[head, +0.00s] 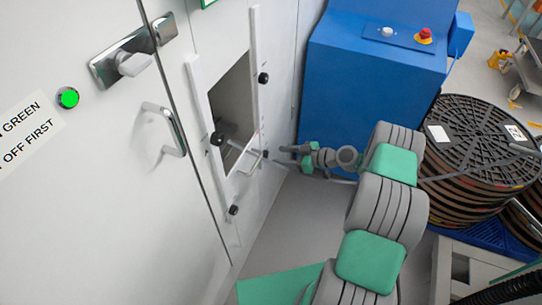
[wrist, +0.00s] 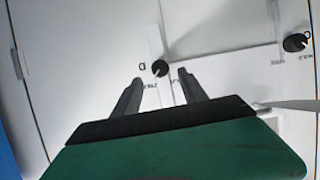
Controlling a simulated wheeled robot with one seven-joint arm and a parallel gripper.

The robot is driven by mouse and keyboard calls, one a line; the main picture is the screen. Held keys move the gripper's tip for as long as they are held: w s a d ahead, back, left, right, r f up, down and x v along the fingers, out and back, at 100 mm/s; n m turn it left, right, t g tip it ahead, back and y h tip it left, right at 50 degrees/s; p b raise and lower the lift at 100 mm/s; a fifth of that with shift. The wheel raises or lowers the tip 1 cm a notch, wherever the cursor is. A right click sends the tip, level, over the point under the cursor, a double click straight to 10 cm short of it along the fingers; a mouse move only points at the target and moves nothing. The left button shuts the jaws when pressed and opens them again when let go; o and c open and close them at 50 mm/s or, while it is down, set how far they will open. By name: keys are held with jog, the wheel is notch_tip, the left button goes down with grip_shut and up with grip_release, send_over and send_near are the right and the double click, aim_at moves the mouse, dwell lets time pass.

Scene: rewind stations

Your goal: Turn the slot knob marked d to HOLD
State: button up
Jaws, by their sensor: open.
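In the wrist view a round black knob (wrist: 160,68) with a pale pointer mark sits on the white panel. A letter beside it looks like a or d; I cannot tell which. Small print near it is unreadable. My gripper (wrist: 160,77) is open, with one finger on each side of this knob in the picture; contact is not visible. A second black knob (wrist: 295,42) with an unclear letter is at the upper right. In the head view my gripper (head: 275,154) is at the panel's right edge, beside the opening's lower right corner.
The head view shows black knobs at the opening's upper right (head: 263,78), left (head: 217,138) and below (head: 233,210). A door handle (head: 166,132) projects at left. A blue cabinet (head: 365,75) stands behind my arm, cable reels (head: 480,140) at right.

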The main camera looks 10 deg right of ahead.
aim_at(268, 155)
jog(key=x, duration=0.5)
jog(key=shift+d, duration=0.1)
jog(key=shift+c, duration=0.3)
